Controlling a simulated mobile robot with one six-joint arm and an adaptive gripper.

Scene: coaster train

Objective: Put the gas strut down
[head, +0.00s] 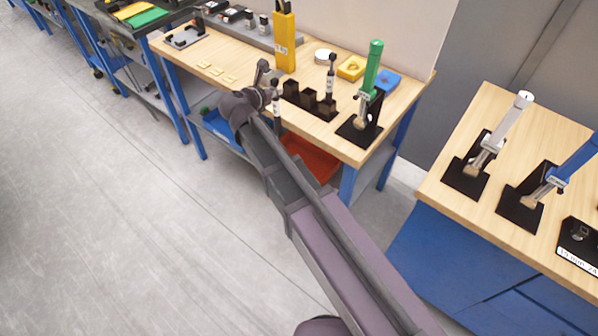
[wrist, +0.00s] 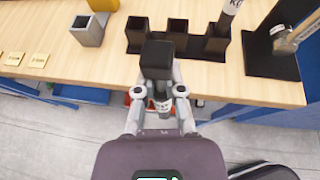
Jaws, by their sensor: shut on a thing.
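My gripper (wrist: 160,91) is shut on a gas strut (wrist: 158,56), a dark piece with a black square end. In the head view my gripper (head: 270,88) is at the front edge of the wooden table, and the strut (head: 277,110) hangs upright in it. A black holder (head: 305,101) with several square sockets stands on the table just beyond. In the wrist view the holder (wrist: 138,42) is right past the strut. Another dark strut with a white label (head: 330,78) stands in the holder's right socket. The held strut's lower part is partly hidden.
A green tool on a black stand (head: 370,75) is right of the holder. Small tan plates (head: 217,72) lie left. A second table (head: 480,110) stands to the right.

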